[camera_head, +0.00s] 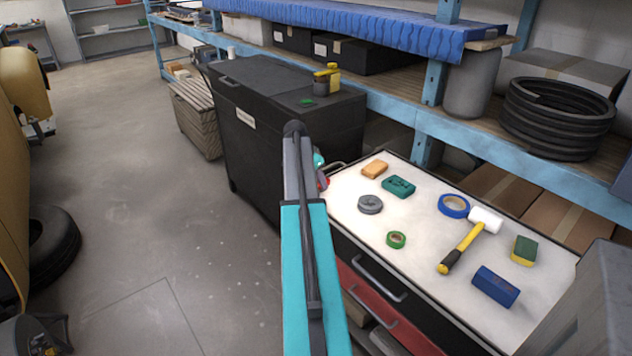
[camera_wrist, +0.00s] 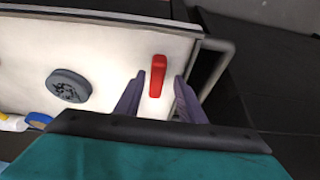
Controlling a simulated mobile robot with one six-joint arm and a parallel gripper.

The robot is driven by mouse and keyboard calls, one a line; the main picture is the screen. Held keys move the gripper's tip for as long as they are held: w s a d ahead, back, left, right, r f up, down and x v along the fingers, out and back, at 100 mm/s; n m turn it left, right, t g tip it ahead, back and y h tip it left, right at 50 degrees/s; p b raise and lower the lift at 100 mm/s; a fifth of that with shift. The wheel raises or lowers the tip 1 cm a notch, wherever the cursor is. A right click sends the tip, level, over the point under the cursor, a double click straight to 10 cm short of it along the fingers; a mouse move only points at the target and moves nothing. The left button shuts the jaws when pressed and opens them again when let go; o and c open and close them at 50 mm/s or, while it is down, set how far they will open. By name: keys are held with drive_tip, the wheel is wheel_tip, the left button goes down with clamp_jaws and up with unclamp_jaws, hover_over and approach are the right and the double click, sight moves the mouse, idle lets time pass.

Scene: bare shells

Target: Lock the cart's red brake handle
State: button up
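The red brake handle (camera_wrist: 158,76) shows in the wrist view near the edge of the cart's white top (camera_wrist: 110,50). A bit of red (camera_head: 323,181) shows beside my arm in the head view, mostly hidden. My gripper (camera_wrist: 160,82) is open, with one dark finger on each side of the red handle in the picture and a visible gap to each. I cannot tell how far the fingertips are above it. In the head view, my arm hides most of the gripper. The cart (camera_head: 345,212) also shows there, with a white top and drawers.
The cart top holds a grey roll (camera_head: 370,204), a green tape (camera_head: 396,240), a blue tape (camera_head: 453,206), a mallet (camera_head: 470,240) and several small blocks. A grey push bar (camera_wrist: 215,68) stands beside the handle. A black cabinet (camera_head: 255,125) is close behind; open floor lies left.

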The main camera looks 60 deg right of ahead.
drive_tip(key=shift+r, duration=0.15)
drive_tip(key=shift+a+r, duration=0.25)
drive_tip(key=shift+r, duration=0.3)
drive_tip(key=v, duration=1.2)
drive_tip(key=shift+b, duration=0.45)
drive_tip(key=shift+w+a+r, duration=0.1)
drive_tip(key=shift+w, duration=0.05)
drive_tip(key=shift+w, duration=0.1)
